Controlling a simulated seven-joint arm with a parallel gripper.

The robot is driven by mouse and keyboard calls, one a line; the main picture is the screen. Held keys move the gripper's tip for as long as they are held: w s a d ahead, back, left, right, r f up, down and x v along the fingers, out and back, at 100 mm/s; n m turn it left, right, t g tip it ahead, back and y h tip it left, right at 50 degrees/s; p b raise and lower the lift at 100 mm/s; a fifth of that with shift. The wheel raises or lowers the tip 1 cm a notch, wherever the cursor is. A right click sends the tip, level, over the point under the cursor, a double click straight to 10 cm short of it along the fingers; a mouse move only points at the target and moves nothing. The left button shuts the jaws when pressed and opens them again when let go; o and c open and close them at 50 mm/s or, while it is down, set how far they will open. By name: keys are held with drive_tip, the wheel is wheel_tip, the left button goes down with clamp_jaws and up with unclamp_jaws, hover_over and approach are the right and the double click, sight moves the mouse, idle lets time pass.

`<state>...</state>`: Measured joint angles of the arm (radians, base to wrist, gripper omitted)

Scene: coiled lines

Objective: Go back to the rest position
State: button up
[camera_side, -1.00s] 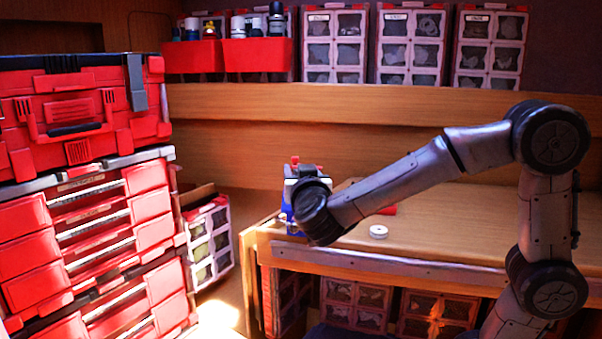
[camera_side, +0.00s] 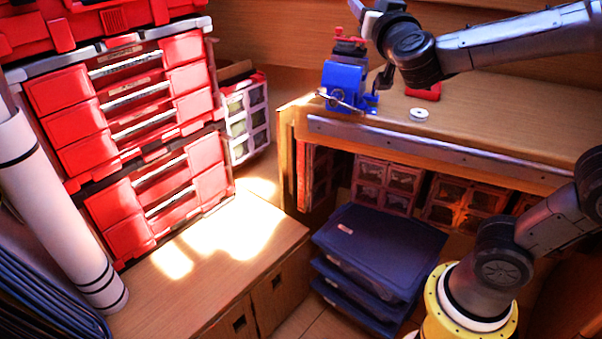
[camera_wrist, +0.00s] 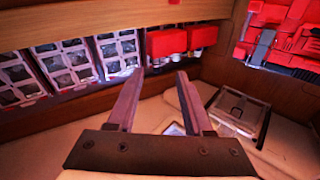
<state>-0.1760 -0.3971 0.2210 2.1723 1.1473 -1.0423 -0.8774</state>
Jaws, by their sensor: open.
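My gripper (camera_wrist: 160,76) shows in the wrist view with its two dark fingers apart and nothing between them. It points toward the back wall and its bins. In the side view my gripper (camera_side: 365,14) is at the top, above and slightly right of a blue vise (camera_side: 343,84) on the wooden workbench (camera_side: 480,110). It looks clear of the vise and the bench top. The fingertips are small and partly cut off by the top edge there, so their gap is not clear in that view.
A white ring (camera_side: 418,114) and a red object (camera_side: 424,92) lie on the bench. Red drawers (camera_side: 140,110) stand at left, with a white roll (camera_side: 55,200) before them. Blue boxes (camera_side: 375,250) are stacked below. The wrist view shows red bins (camera_wrist: 166,43) and a clear-lidded case (camera_wrist: 238,110).

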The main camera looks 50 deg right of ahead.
drive_tip(key=s+a+f+n+t+y, duration=0.1)
drive_tip(key=s+a+f+n+y, duration=0.1)
drive_tip(key=a+n+y, duration=0.4)
drive_tip(key=s+a+f+n+t+y, duration=0.1)
drive_tip(key=s+a+f+n+y, duration=0.25)
drive_tip(key=a+y, duration=0.3)
drive_tip(key=s+d+f+g, duration=0.1)
drive_tip(key=s+f+g, duration=0.9)
drive_tip(key=s+f, duration=0.4)
wheel_tip(320, 180, down, 2)
drive_tip(key=shift+d+f+g, duration=0.15)
drive_tip(key=shift+g, duration=0.25)
drive_tip(key=shift+s+y, duration=0.1)
drive_tip(key=shift+y, duration=0.15)
